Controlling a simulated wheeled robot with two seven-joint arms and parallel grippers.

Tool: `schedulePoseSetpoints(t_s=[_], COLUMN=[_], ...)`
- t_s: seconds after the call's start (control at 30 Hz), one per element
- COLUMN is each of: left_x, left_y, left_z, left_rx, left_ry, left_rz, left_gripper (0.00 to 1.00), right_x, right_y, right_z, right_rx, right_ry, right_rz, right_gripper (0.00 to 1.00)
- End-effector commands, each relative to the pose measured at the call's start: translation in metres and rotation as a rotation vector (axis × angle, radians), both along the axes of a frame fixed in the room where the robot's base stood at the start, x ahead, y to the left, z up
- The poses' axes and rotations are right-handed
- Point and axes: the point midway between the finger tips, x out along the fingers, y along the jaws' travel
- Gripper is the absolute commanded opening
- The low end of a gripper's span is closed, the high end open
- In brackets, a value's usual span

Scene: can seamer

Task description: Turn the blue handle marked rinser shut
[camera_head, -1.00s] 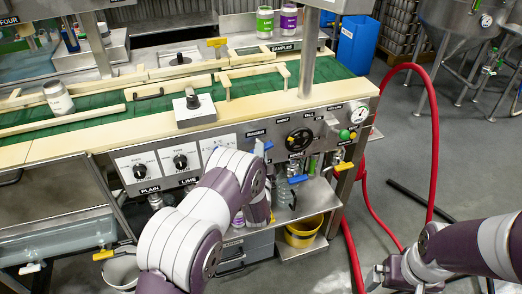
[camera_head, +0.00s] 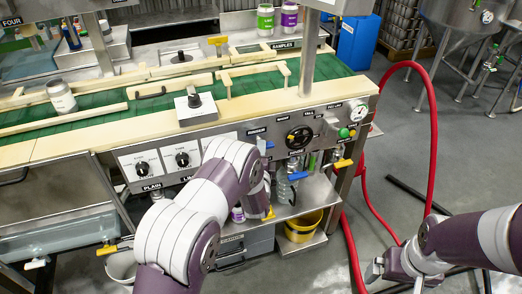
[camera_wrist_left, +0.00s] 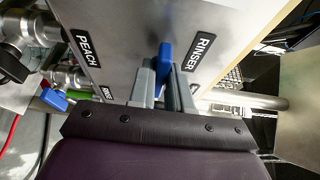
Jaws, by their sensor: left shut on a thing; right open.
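The blue handle marked rinser (camera_wrist_left: 165,53) stands out from the steel panel, beside the RINSER label (camera_wrist_left: 197,56). My left gripper (camera_wrist_left: 164,76) is shut on it, one grey finger on each side. In the head view a small part of the blue handle (camera_head: 262,146) shows under its label, above my left wrist. My right gripper (camera_head: 374,271) is open and empty at the lower right, away from the machine.
Another blue handle (camera_head: 297,176) and a yellow handle (camera_head: 343,163) sit right of the rinser handle. A black handwheel (camera_head: 299,137) is on the panel. A yellow bucket (camera_head: 303,228) stands on the lower shelf. A red hose (camera_head: 433,120) hangs at the right.

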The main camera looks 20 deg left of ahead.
Motion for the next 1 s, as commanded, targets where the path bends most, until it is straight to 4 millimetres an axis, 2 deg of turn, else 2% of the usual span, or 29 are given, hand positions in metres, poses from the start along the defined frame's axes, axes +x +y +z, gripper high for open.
schedulePoseSetpoints(t_s=[0.13, 0.17, 0.2, 0.47, 0.57, 0.67, 0.9, 1.0], left_x=[0.0, 0.0, 0.0, 0.0, -0.007, -0.026, -0.09, -0.109], left_y=[0.0, 0.0, 0.0, 0.0, -0.002, -0.006, -0.02, -0.023], left_z=[0.0, 0.0, 0.0, 0.0, 0.0, 0.0, 0.0, 0.0], left_rx=[-0.001, -0.001, -0.001, -0.001, -0.002, -0.001, -0.001, 0.0], left_ry=[-0.001, -0.001, -0.001, -0.001, 0.0, 0.001, 0.001, 0.001], left_rz=[-0.001, -0.001, -0.001, 0.0, -0.001, -0.001, -0.003, -0.002], left_gripper=[0.0, 0.28, 0.39, 0.39, 0.39, 0.39, 0.39, 0.39], right_x=[0.0, 0.0, 0.0, 0.0, 0.0, 0.0, 0.0, 0.0], right_y=[0.0, 0.0, 0.0, 0.0, 0.0, 0.0, 0.0, 0.0], right_z=[0.0, 0.0, 0.0, 0.0, 0.0, 0.0, 0.0, -0.001], right_rx=[0.0, 0.0, 0.0, 0.0, 0.0, 0.0, 0.0, 0.0], right_ry=[0.0, 0.0, 0.0, 0.0, 0.0, 0.0, 0.0, 0.0], right_rz=[0.0, 0.0, 0.0, 0.0, 0.0, 0.0, 0.0, 0.0], right_gripper=[1.0, 1.0, 1.0, 1.0, 1.0, 1.0, 1.0, 1.0])
